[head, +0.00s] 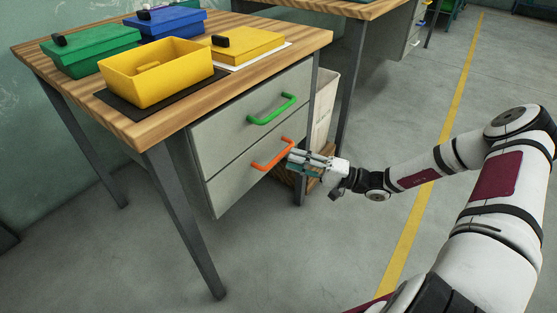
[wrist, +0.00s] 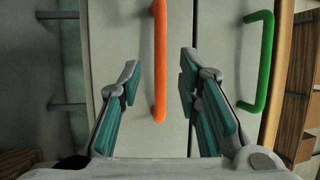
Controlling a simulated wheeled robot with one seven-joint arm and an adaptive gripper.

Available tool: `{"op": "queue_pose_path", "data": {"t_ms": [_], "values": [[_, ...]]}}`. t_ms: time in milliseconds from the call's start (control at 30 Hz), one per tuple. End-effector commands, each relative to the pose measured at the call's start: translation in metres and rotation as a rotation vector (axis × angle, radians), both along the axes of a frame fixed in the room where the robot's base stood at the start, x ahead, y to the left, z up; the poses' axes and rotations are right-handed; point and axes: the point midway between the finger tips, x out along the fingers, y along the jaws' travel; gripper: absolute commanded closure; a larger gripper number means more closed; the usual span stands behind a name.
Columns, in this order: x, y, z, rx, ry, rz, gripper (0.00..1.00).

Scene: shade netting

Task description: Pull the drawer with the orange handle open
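The orange handle (head: 272,155) is on the lower of two grey drawers (head: 226,186) under the wooden workbench. That drawer looks shut. My gripper (head: 293,157) is at the right end of the orange handle. In the wrist view, my gripper (wrist: 160,80) is open, with its two teal-padded fingers apart. The green handle (wrist: 260,60) of the upper drawer lies right of the fingers.
The workbench top (head: 300,38) holds an open yellow bin (head: 157,82) and green, blue and yellow lidded boxes. A bench leg (head: 185,225) stands left of the drawers. A wooden crate (head: 322,160) sits behind my gripper. Floor in front is clear.

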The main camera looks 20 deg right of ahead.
Motion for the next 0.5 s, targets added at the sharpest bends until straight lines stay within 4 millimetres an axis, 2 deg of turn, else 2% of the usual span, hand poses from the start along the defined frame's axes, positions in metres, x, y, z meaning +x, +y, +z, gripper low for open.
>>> {"op": "queue_pose_path", "data": {"t_ms": [33, 200, 500], "values": [[0.005, 0.009, 0.000, 0.000, -0.002, 0.004, 0.69], [0.018, 0.031, 0.005, -0.001, -0.001, 0.003, 0.69], [0.028, 0.046, 0.009, -0.002, 0.000, 0.001, 0.69]]}}
